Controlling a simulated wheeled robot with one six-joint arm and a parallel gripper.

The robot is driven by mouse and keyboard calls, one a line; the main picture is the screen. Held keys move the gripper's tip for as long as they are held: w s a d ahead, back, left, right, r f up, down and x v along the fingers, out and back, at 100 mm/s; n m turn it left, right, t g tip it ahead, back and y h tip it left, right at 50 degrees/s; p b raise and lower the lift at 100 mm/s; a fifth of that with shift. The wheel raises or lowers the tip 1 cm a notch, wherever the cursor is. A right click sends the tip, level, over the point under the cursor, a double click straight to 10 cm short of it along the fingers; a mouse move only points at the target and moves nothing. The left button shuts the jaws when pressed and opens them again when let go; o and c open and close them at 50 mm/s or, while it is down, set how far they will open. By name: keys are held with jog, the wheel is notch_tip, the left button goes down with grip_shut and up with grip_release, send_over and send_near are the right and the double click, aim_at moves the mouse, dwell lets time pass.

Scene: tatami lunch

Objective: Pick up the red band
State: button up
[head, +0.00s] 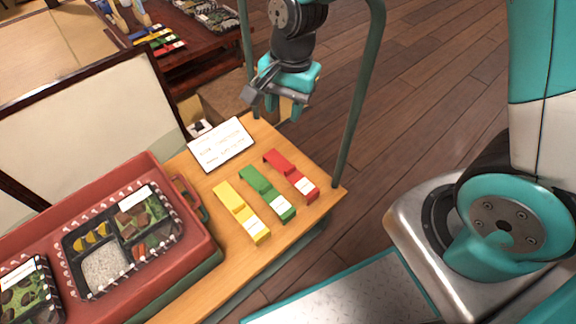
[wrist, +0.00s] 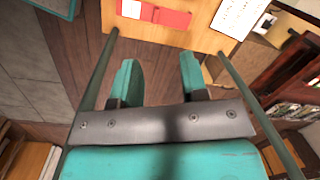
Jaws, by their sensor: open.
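The red band (head: 291,174) lies on the wooden table, rightmost in a row with a green band (head: 267,193) and a yellow band (head: 242,212). It has a white label at its near end. In the wrist view the red band (wrist: 165,14) lies at the top edge, beyond the fingertips. My gripper (head: 281,107) is above the far edge of the table, behind the red band and apart from it. In the wrist view my gripper (wrist: 158,72) has its teal fingers spread, with nothing between them but the floor below.
A white written card (head: 220,144) lies behind the bands. A red tray (head: 197,252) with lunch boxes fills the table's left. Green upright posts (head: 362,90) stand close beside my gripper. A dark table (head: 190,50) with more bands is at the back.

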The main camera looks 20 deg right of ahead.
notch_tip(320, 180, down, 6)
jog(key=w+d+m+h, duration=0.1)
jog(key=w+d+m, duration=0.15)
jog(key=m, duration=0.25)
jog(key=b, duration=0.4)
send_over(290, 168)
jog(key=f, duration=1.1)
jog(key=shift+w+f, duration=0.15)
jog(key=shift+w, duration=0.2)
jog(key=shift+s+f+b, duration=0.2)
jog(key=shift+f+b, duration=0.4)
jog(key=shift+f, duration=1)
jog(key=shift+s+f+b, duration=0.15)
jog(key=shift+f+b, duration=0.45)
jog(key=shift+f, duration=0.95)
jog(key=shift+r, duration=0.1)
grip_shut()
